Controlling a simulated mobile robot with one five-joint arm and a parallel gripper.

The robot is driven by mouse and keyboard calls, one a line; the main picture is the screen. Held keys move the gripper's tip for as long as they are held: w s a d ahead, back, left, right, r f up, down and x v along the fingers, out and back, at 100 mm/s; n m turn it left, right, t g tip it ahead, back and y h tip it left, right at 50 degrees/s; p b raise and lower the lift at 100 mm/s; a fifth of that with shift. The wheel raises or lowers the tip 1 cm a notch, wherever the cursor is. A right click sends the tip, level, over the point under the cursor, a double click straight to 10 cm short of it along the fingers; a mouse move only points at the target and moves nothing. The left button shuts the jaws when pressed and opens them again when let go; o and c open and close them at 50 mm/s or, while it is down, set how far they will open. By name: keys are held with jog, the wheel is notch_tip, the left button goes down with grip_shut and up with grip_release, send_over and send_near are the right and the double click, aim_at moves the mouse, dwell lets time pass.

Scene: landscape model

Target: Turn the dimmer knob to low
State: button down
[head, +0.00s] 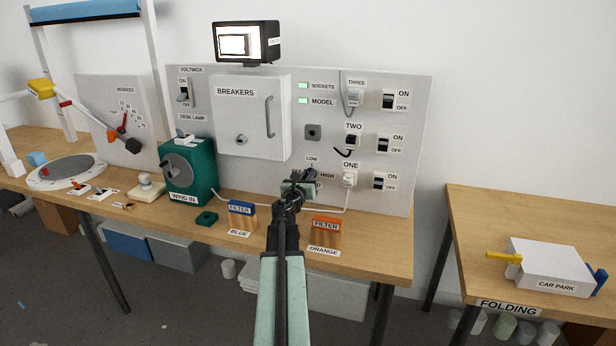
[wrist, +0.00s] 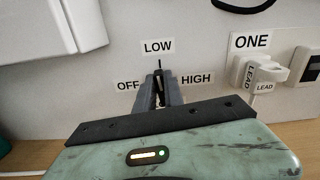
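The dimmer sits low on the grey panel, among the labels OFF (wrist: 128,85), LOW (wrist: 158,47) and HIGH (wrist: 196,79). In the wrist view its dark knob (wrist: 159,92) shows as a narrow strip between the fingers of my gripper (wrist: 159,84). The fingers lie close on both sides of it and hide most of it. A thin dark mark (wrist: 159,64) stands upright just under LOW. In the head view my gripper (head: 300,182) is at the panel below the LOW label (head: 311,159) and covers the knob.
A white plug at ONE (head: 349,178) is right of the dimmer, with switches (head: 385,144) beyond. The breaker box (head: 250,115) juts out up and left. Blue (head: 242,215) and orange (head: 326,231) filter blocks stand on the bench below. A green wind-up box (head: 188,170) is left.

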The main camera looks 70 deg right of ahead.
jog(key=shift+s+m, duration=0.1)
jog(key=shift+m, duration=0.6)
jog(key=c, duration=1.4)
grip_release()
jog(key=shift+c, duration=0.2)
jog(key=a, duration=0.7)
jog(key=shift+s+a, duration=0.2)
jog(key=shift+a, duration=0.2)
